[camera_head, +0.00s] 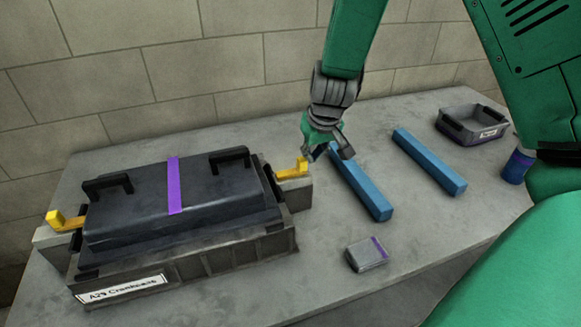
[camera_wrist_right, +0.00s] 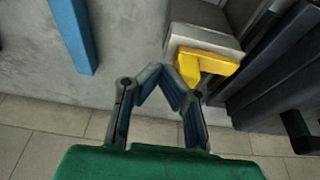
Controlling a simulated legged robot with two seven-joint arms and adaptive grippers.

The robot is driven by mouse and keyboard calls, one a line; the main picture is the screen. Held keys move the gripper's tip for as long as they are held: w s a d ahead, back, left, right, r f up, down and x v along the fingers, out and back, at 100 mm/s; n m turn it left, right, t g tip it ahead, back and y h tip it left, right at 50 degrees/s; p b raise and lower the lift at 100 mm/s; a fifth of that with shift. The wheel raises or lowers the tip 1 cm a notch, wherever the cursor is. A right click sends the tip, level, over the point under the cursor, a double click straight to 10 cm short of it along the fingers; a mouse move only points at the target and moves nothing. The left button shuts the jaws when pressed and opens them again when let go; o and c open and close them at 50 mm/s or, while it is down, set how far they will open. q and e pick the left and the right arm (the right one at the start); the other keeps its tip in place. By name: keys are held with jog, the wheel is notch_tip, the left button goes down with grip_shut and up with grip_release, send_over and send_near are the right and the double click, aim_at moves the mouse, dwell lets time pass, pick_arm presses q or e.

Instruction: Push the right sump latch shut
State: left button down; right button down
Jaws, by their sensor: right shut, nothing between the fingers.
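The dark sump (camera_head: 235,190) with a purple stripe sits in the crankcase holder at the left of the bench. The right sump latch (camera_head: 293,171) is yellow, on a grey block at the sump's right end, its raised tip pointing up. It also shows in the wrist view (camera_wrist_right: 207,66). My right gripper (camera_head: 318,155) is shut and empty, just right of the latch. In the wrist view its fingertips (camera_wrist_right: 166,70) meet close beside the latch; I cannot tell whether they touch it. A matching left latch (camera_head: 62,220) is at the far end. My left gripper is not in view.
Two blue bars (camera_head: 362,184) (camera_head: 428,161) lie right of the gripper, the nearer one close to it. A small grey box (camera_head: 367,254) lies in front. A grey bin (camera_head: 471,138) and a blue cylinder (camera_head: 517,167) stand at the right. A brick wall is behind.

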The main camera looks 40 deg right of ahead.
aim_at(298, 159)
jog(key=shift+w+a, duration=0.1)
jog(key=shift+a, duration=0.1)
jog(key=shift+w+a+p, duration=0.25)
jog(key=shift+a+p, duration=0.15)
jog(key=shift+a, duration=0.35)
jog(key=shift+w+a+p, duration=0.25)
jog(key=shift+a+p, duration=0.1)
jog(key=shift+a, duration=0.4)
jog(key=shift+s+d, duration=0.2)
jog(key=shift+d, duration=0.25)
jog(key=shift+r+p, duration=0.1)
jog(key=shift+p, duration=0.25)
notch_tip(298, 159, up, 8)
jog(key=p, duration=0.7)
jog(key=shift+p, duration=0.35)
